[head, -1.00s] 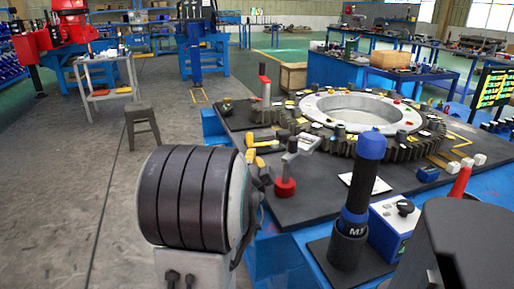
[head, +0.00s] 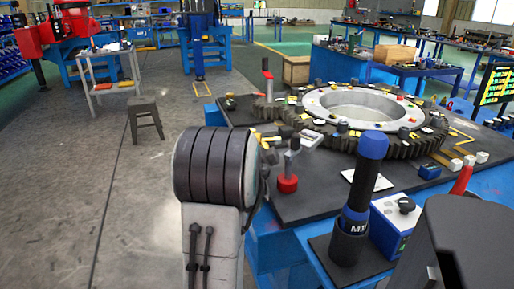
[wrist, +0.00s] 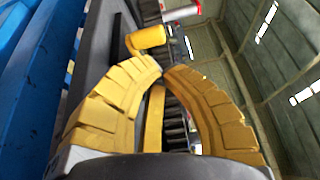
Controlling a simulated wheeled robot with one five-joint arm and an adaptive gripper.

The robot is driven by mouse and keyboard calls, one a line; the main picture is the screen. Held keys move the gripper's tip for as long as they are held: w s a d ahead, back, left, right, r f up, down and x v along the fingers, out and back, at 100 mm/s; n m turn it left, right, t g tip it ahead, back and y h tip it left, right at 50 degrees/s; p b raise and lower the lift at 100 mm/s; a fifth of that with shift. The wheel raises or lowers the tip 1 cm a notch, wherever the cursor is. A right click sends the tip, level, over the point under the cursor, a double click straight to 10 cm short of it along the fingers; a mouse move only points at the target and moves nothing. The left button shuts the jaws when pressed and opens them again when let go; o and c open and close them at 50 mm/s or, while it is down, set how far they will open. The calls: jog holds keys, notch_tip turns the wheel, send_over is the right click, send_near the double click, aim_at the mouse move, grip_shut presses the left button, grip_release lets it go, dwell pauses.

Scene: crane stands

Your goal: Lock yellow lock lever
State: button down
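A yellow cylindrical handle (wrist: 148,38), which looks like the lock lever, shows in the wrist view just beyond my fingertips. A flat yellow bar (wrist: 154,118) shows through the gap between my fingers; I cannot tell whether it belongs to the same lever. My gripper (wrist: 163,69) has two curved, segmented yellow fingers, bowed apart in the middle with their tips together. Nothing is visibly pinched between the tips. In the head view my arm link hides most of the gripper, and only small yellow parts show beside it at the plate's left edge.
The dark plate (head: 325,205) carries a large gear ring (head: 405,148), a red-handled lever (head: 267,78) and a red-based stand (head: 287,183). A blue-topped cylinder (head: 368,160) stands at the near edge. A stool (head: 146,115) is on the left floor, which is otherwise mostly open.

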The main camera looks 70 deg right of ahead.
jog(key=shift+x, duration=1.65)
